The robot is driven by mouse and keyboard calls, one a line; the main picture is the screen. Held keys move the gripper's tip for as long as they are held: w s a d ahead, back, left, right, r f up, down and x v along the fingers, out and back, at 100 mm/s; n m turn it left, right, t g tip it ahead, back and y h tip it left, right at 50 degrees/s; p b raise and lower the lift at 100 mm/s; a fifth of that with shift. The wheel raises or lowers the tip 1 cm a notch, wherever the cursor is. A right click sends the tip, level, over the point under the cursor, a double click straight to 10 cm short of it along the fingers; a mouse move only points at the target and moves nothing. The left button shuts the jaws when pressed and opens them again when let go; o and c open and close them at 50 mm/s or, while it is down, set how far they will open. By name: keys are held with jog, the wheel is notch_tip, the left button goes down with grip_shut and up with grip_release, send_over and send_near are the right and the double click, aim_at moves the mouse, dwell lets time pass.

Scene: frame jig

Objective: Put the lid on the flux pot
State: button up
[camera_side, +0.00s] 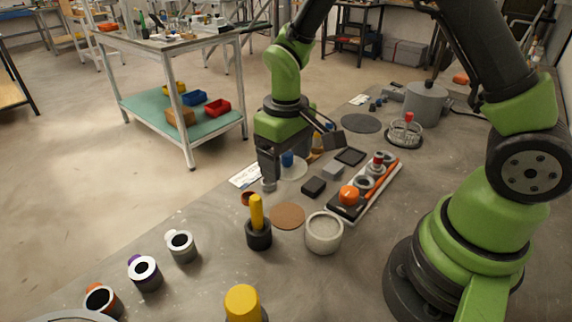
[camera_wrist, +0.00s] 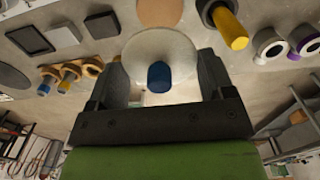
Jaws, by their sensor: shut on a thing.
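A clear, pale round lid with a blue knob (camera_wrist: 158,76) is between the fingers of my gripper (camera_wrist: 160,85) in the wrist view. In the side view the lid (camera_side: 294,170) shows partly behind my gripper (camera_side: 271,180), which points down over the far left part of the bench. How high the lid is above the bench is hard to tell. An open, light grey round pot (camera_side: 324,236), which looks like the flux pot, stands nearer the camera with pale contents. My gripper is apart from it.
A brown round mat (camera_side: 287,215) lies between my gripper and the pot. A yellow-handled tool (camera_side: 257,212) stands upright in a black holder beside it. A tray (camera_side: 383,190) with orange and red items lies right of dark blocks (camera_side: 314,186). Several cups (camera_side: 181,246) stand front left.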

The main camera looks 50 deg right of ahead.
jog(key=shift+s, duration=0.1)
jog(key=shift+s+a+f+n, duration=0.1)
jog(key=shift+s+f+n, duration=0.95)
jog(key=shift+s, duration=0.45)
jog(key=shift+s+a+f+n, duration=0.1)
jog(key=shift+s+f+n, duration=0.95)
jog(key=shift+s, duration=0.4)
jog(key=shift+s+a+f+n, duration=0.1)
jog(key=shift+s+f+n, duration=0.9)
jog(key=shift+s, duration=0.5)
jog(key=shift+f, duration=0.25)
jog(key=shift+f, duration=0.55)
jog(key=o, duration=0.9)
